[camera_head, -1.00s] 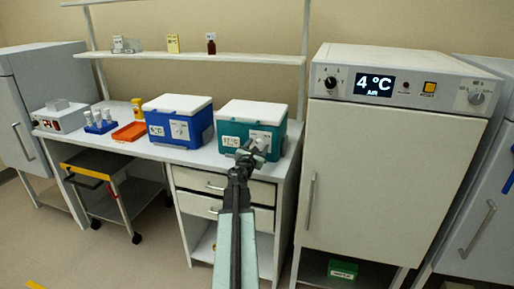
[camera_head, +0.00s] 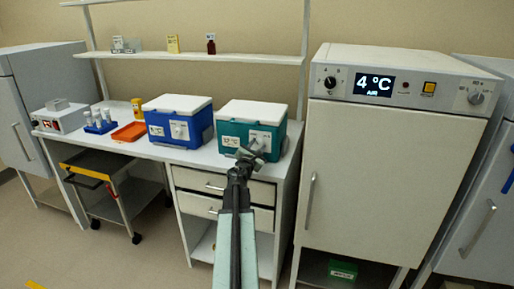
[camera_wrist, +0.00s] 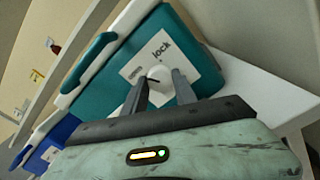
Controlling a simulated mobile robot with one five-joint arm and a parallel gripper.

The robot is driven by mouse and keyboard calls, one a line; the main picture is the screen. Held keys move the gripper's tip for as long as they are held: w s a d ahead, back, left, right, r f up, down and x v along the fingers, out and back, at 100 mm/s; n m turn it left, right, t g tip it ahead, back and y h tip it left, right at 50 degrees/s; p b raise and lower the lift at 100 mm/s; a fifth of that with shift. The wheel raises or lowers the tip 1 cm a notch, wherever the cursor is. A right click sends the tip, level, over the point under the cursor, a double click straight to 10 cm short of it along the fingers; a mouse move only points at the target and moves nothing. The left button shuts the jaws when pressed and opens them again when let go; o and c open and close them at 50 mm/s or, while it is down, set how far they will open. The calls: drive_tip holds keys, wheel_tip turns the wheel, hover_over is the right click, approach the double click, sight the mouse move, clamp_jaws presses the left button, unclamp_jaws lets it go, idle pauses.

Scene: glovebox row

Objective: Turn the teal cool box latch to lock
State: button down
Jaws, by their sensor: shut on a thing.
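The teal cool box (camera_head: 282,135) with a white lid stands on the bench, and its front faces me. It also shows in the wrist view (camera_wrist: 110,92), tilted in the picture. On its front is a white label plate (camera_wrist: 180,55) with the word "lock" and a second, smaller marking. The latch (camera_wrist: 158,76), a pale round knob, sits on this plate between my fingertips. My gripper (camera_head: 250,153) reaches the front of the box from below. In the wrist view its two dark fingers (camera_wrist: 160,90) are closed on the latch, which they partly hide.
A blue cool box (camera_head: 205,128) stands to the left on the same bench (camera_head: 205,156). An orange tray (camera_head: 129,131) and a tube rack lie further left. A tall white incubator (camera_head: 390,180) stands to the right. Drawers (camera_head: 195,181) are below the bench.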

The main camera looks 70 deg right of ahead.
drive_tip(key=m, duration=1.1)
drive_tip(key=shift+f, duration=0.1)
drive_tip(key=shift+m, duration=2)
drive_tip(key=c, duration=1)
unclamp_jaws()
